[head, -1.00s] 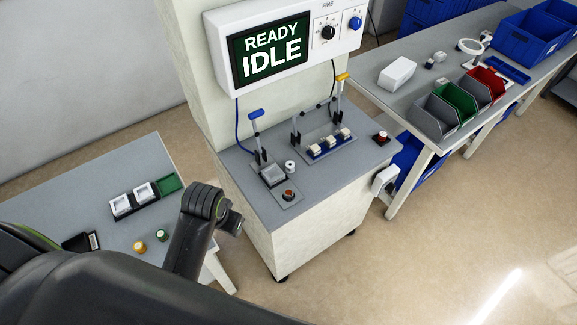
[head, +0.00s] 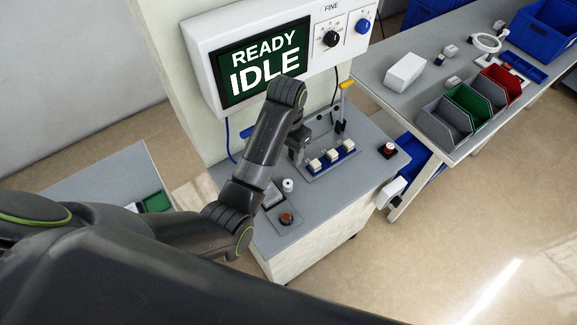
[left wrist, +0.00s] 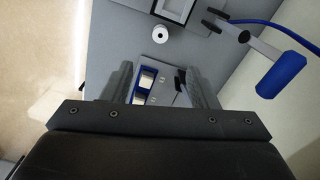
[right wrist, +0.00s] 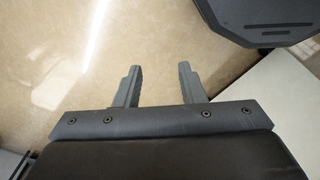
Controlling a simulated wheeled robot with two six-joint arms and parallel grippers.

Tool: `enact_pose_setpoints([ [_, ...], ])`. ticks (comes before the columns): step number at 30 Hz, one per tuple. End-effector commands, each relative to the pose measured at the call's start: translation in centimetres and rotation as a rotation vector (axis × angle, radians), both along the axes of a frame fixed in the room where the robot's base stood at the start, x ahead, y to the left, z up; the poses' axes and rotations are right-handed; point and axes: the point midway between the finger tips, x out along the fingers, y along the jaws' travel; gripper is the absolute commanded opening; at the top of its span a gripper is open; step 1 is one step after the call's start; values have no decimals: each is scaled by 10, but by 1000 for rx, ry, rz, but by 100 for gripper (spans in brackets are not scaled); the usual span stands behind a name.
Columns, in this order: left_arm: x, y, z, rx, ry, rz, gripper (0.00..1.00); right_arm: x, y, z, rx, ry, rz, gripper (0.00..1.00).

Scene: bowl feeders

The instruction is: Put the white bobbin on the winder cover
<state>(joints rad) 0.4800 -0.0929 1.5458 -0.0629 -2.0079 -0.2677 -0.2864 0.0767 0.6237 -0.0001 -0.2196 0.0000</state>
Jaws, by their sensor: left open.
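The white bobbin (head: 288,185), a small white cylinder, stands on the grey machine top; in the left wrist view it is a white ring with a dark centre (left wrist: 161,34). Beside it is a square pale-framed piece, apparently the winder cover (head: 272,196), partly hidden by my left arm and cut by the top edge in the left wrist view (left wrist: 175,8). My left gripper (head: 299,150) is open and empty above the machine, behind the bobbin in the head view; its fingers also show in the left wrist view (left wrist: 160,82). My right gripper (right wrist: 159,80) is open and empty above bare floor.
A blue-handled lever (left wrist: 282,75) and a yellow-handled lever (head: 347,86) rise from the machine. A red button (head: 287,218) is in front of the cover. The display (head: 262,65) stands close behind my left arm.

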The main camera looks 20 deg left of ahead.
Motion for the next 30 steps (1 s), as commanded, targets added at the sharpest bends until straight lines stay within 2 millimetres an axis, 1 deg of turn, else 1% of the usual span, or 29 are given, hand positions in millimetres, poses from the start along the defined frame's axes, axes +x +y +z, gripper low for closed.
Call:
enact_pose_setpoints([
  [1, 0, -1, 0, -1, 3, -3, 54, 7, 0, 0, 0, -9, 2, 36],
  [3, 1, -2, -4, -1, 4, -4, 54, 14, 0, -4, 0, -20, 4, 36],
  [5, 1, -2, -9, 0, 4, -5, 54, 15, 0, -9, 0, -21, 4, 36],
  [8, 1, -2, -21, -1, 4, -5, 54, 2, 0, -22, 0, -5, 0, 36],
  [10, 1, -2, -30, -1, 4, -4, 54, -12, -2, -31, -2, 16, -3, 36],
  [11, 0, -2, -32, -1, 6, -4, 54, -18, -3, -29, -3, 25, -5, 36],
  [12, -1, -2, -39, -1, 9, -4, 54, -25, -3, -24, -3, 36, -6, 36],
  [13, -1, -2, -46, -1, 9, -4, 54, -29, -4, -23, -4, 43, -6, 36],
  [16, -1, -2, -66, -1, 9, -4, 54, -35, -6, -19, -6, 51, -7, 36],
  [19, -1, -2, -87, 0, 8, -4, 54, -31, -7, -16, -8, 44, -6, 36],
  [21, -1, -2, -99, 0, 8, -4, 54, -21, -7, -15, -8, 30, -4, 36],
  [24, 0, -2, -112, 0, 4, -4, 54, -6, -7, -13, -8, 7, 0, 36],
  [27, 0, -2, -119, 0, 3, -4, 54, -1, -6, -13, -8, -1, 2, 36],
  [30, 0, -2, -122, 0, 2, -4, 54, -2, -6, -13, -7, 0, 1, 36],
])
